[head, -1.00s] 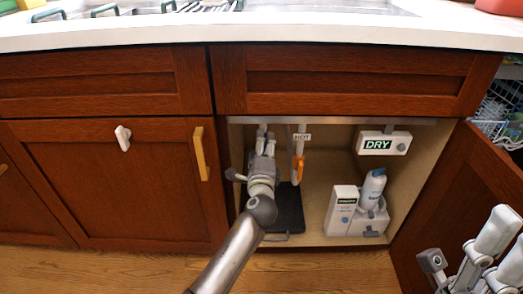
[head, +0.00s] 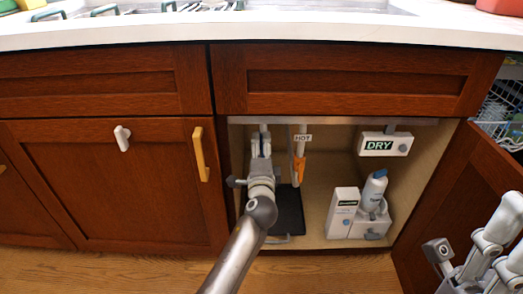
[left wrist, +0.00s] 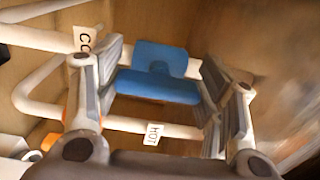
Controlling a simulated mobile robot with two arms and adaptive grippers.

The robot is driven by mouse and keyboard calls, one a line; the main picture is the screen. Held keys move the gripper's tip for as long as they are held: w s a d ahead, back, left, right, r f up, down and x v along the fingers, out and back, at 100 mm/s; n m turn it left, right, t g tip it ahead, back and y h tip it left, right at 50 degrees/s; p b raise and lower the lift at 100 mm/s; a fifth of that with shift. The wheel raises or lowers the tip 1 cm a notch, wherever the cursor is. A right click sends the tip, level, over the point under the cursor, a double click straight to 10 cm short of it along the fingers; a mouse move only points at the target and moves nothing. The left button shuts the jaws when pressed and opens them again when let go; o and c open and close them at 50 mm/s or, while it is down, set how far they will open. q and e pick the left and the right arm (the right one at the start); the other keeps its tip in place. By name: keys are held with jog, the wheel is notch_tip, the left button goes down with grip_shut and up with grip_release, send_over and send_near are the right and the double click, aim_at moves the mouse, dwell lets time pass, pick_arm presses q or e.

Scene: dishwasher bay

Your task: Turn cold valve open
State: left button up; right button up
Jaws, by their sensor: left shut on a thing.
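The blue cold valve handle (left wrist: 157,86) sits on a white pipe (left wrist: 45,38) that carries a partly hidden "CO" tag (left wrist: 84,39). My left gripper (head: 261,138) reaches into the open cabinet under the sink. In the left wrist view its two fingers (left wrist: 160,90) stand on either side of the blue handle and hold it. In the head view the gripper hides the handle. My right gripper (head: 508,235) is at the lower right, partly cut off, with its fingers apart and nothing seen between them.
The orange hot valve handle (head: 299,169) hangs close to the right of my left gripper, under a "HOT" tag (head: 302,138). A "DRY" box (head: 382,145), a white dispenser (head: 343,213) and a bottle (head: 374,189) are further right. The open cabinet door (head: 455,205) stands at the right.

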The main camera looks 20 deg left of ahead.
pick_arm(q)
jog(key=o, duration=0.8)
jog(key=shift+f, duration=0.1)
jog(key=shift+o, duration=1.1)
jog(key=v, duration=1.2)
